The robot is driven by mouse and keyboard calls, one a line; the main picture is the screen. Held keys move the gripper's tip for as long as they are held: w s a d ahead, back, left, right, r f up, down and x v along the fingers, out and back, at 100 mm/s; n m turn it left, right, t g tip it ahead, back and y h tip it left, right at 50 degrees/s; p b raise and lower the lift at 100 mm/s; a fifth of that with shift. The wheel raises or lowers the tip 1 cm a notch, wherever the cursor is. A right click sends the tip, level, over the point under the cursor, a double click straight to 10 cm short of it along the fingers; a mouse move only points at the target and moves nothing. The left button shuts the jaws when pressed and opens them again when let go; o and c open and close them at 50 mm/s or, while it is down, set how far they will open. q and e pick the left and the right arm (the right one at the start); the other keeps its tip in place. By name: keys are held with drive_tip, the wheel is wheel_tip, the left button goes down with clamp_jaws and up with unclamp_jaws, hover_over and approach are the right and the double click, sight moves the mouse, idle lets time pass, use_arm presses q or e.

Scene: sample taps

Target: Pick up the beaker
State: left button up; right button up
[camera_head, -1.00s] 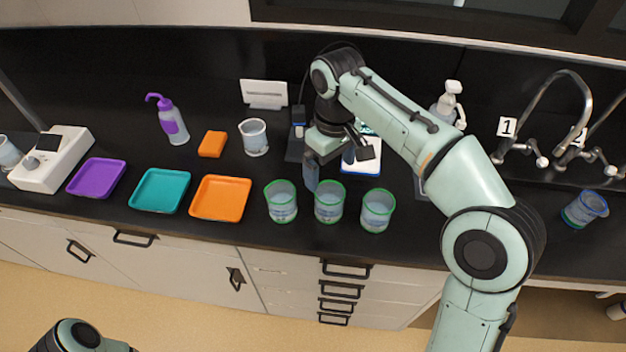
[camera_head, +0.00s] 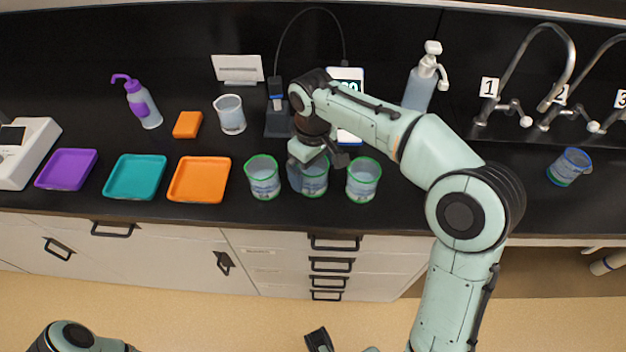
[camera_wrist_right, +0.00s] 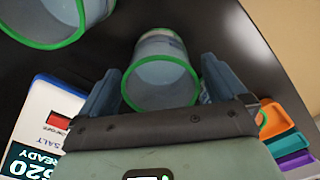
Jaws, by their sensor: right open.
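Three green-rimmed beakers stand in a row on the black counter: a left one (camera_head: 263,178), a middle one (camera_head: 316,180) and a right one (camera_head: 363,180). My right gripper (camera_head: 305,172) is at the middle beaker and partly hides it. In the right wrist view my right gripper (camera_wrist_right: 160,68) is open, with that beaker (camera_wrist_right: 161,82) between its fingers; I cannot tell whether they touch it. Another beaker (camera_wrist_right: 55,20) shows at the top left there.
A clear beaker (camera_head: 230,115) stands behind. A blue-rimmed beaker (camera_head: 569,167) stands by the taps. An orange tray (camera_head: 199,180), a teal tray (camera_head: 135,178) and a purple tray (camera_head: 66,169) lie left.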

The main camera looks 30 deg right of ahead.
drive_tip(key=shift+f, duration=0.65)
drive_tip(key=c, duration=1.1)
drive_tip(key=shift+r, duration=0.25)
